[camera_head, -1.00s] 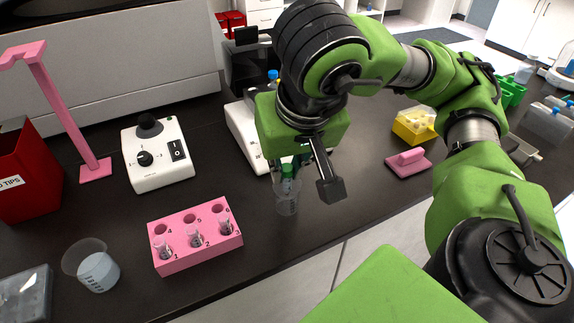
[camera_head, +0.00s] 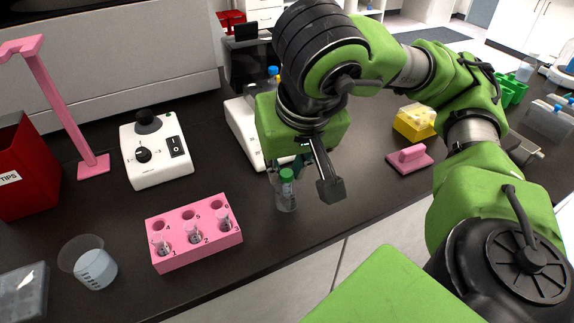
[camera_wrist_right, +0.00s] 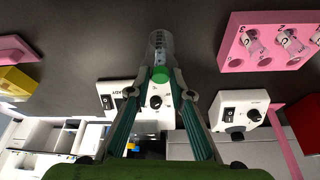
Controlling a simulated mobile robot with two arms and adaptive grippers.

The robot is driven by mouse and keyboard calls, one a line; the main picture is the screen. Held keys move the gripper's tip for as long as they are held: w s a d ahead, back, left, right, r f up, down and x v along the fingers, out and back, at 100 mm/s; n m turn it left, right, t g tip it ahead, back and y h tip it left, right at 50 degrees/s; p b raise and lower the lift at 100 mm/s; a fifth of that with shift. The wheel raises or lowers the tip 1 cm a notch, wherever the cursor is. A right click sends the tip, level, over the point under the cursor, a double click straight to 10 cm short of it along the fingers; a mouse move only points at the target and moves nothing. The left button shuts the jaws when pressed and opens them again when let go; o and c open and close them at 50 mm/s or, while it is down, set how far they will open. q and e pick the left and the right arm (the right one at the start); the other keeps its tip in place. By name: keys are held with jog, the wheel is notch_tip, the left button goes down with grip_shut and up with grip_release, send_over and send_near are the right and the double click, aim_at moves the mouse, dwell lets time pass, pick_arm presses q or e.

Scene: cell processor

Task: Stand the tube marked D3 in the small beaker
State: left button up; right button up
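A clear tube with a green cap (camera_head: 286,175) stands in the small clear beaker (camera_head: 286,202) on the black bench. Its marking cannot be read. In the wrist view the cap (camera_wrist_right: 160,74) lies between my fingertips, and the clear beaker (camera_wrist_right: 160,45) is beyond it. My right gripper (camera_wrist_right: 161,80) looks open, with a small gap on each side of the cap. In the head view the right gripper and wrist partly hide the tube's surroundings. My left gripper is not in view.
A pink rack (camera_head: 195,252) holding several tubes stands left of the beaker. A larger beaker (camera_head: 95,268) with liquid is further left. White devices (camera_head: 158,165) stand behind. A pink block (camera_head: 409,158) and a yellow box (camera_head: 415,122) are to the right. The bench's front edge is close.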

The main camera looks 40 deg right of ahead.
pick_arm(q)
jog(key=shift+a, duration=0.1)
pick_arm(e)
jog(key=shift+o, duration=0.3)
jog(key=shift+v, duration=1.05)
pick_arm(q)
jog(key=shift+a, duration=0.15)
pick_arm(e)
jog(key=shift+v, duration=2.9)
